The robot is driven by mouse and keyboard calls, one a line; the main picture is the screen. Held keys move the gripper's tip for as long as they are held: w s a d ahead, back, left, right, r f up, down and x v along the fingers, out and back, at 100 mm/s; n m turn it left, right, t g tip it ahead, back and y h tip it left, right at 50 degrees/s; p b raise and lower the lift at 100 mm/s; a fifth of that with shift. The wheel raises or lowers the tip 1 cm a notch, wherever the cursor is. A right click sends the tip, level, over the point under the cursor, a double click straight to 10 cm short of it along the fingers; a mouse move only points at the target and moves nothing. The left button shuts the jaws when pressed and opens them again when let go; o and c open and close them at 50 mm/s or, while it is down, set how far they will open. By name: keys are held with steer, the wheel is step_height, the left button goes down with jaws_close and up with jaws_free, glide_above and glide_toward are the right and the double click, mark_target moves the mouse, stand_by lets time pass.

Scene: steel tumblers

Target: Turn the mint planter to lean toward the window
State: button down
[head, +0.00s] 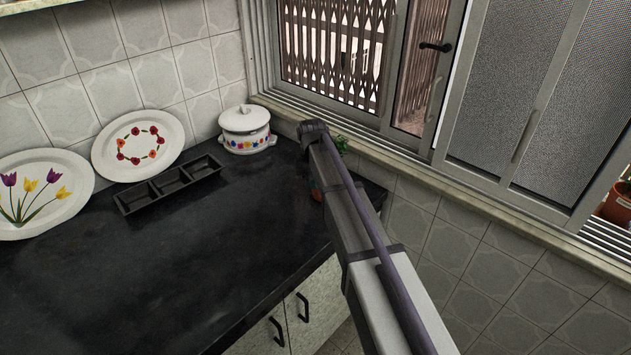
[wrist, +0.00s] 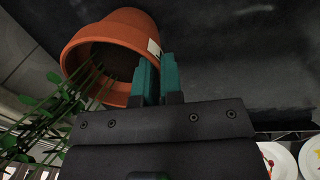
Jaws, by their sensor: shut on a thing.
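The mint planter is a terracotta pot (wrist: 118,38) with thin green stems and leaves (wrist: 45,115) at its mouth. In the wrist view its mouth faces the lower left of the picture. My gripper (wrist: 157,75) has two teal fingers close together at the pot's rim, beside a small white label; it is shut on the pot. In the head view my arm covers most of the planter. Only some leaves (head: 342,144) and a sliver of the pot (head: 316,192) show, near the counter's right edge. The window (head: 350,55) is behind it, above a stone sill.
The black counter (head: 200,265) is mostly clear. A black three-part tray (head: 168,184), a white lidded pot (head: 246,130) and two flowered plates (head: 138,145) stand toward its back left. A tiled wall (head: 480,255) drops below the sill. Another potted plant (head: 618,203) is outside at right.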

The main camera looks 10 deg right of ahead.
steer(key=shift+f+b, duration=0.35)
stand_by(0.3)
steer(key=c, duration=1.2)
jaws_free()
steer(key=r+p, duration=1.1)
steer(key=shift+s+a, duration=0.2)
steer(key=shift+a, duration=0.05)
